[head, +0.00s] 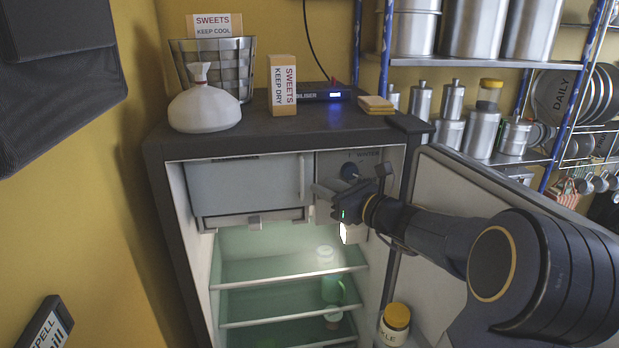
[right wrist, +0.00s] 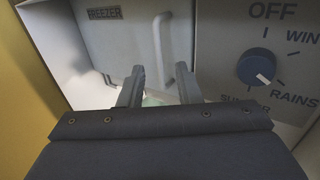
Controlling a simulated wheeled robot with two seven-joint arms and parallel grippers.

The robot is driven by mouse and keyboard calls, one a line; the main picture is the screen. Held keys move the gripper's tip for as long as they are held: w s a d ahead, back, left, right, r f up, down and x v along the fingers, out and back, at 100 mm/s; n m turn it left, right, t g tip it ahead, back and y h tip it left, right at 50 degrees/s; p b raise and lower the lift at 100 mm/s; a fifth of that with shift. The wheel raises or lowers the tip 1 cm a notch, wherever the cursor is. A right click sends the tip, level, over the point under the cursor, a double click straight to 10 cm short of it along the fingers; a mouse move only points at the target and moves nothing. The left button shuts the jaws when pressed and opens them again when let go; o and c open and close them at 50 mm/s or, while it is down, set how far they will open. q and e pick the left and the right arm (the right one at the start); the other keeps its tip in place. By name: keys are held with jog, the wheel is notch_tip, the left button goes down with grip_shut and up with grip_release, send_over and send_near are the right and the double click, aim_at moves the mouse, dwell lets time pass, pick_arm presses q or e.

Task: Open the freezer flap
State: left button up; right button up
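The freezer flap (head: 240,183) is a pale grey panel at the top of the open fridge, and it looks closed. Its vertical handle (head: 302,177) is near its right edge. In the right wrist view the flap (right wrist: 118,45) carries a FREEZER label and the handle (right wrist: 160,45) shows ahead, between the lines of the two fingers. My right gripper (head: 317,200) is at the lower right of the flap, close to the handle. It also shows in the right wrist view (right wrist: 160,74), its fingers apart with nothing held. Contact with the handle cannot be told. My left gripper is out of view.
The dial panel (right wrist: 275,60) is right of the flap. The fridge door (head: 460,180) stands open at right, behind my right arm. A white sack (head: 204,108) and boxes stand on the fridge top.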

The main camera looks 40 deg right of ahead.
aim_at(303, 177)
jog(key=w, duration=0.4)
jog(key=w+p, duration=0.1)
jog(key=w, duration=0.1)
jog(key=shift+a, duration=0.3)
jog(key=shift+s, duration=0.1)
grip_shut()
